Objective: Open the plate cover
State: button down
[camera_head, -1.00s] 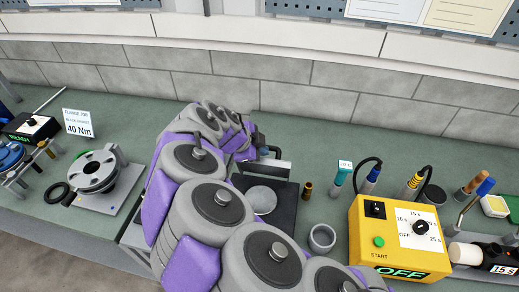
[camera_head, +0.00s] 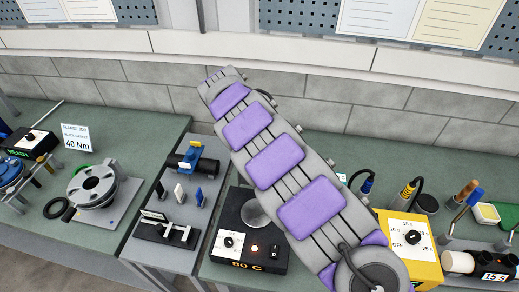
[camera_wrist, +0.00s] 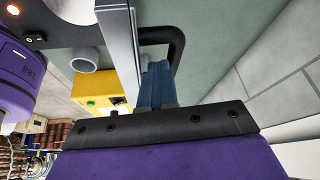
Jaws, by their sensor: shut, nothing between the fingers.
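The hot plate (camera_head: 238,222) is a black box reading 80 C. Part of its round grey plate (camera_head: 253,214) shows uncovered beside my arm; the wrist view also shows it (camera_wrist: 74,10). The plate cover (camera_wrist: 119,45) appears in the wrist view as a pale metal panel, seen nearly edge-on and standing up from the black box. Its black bar handle (camera_wrist: 178,45) is on the right side. My gripper (camera_wrist: 154,68) has its blue fingers shut and empty, close beside the panel and handle; contact is unclear. In the head view my arm hides the gripper and cover.
The yellow timer box (camera_head: 408,243) stands right of the hot plate. A grey cup (camera_wrist: 85,60) shows near it in the wrist view. A rack with a blue clamp (camera_head: 190,158) is to the left, and a flange (camera_head: 95,185) farther left. The wall (camera_head: 420,120) is behind.

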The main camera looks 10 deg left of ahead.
jog(key=shift+w+f, duration=0.25)
jog(key=shift+w, duration=0.65)
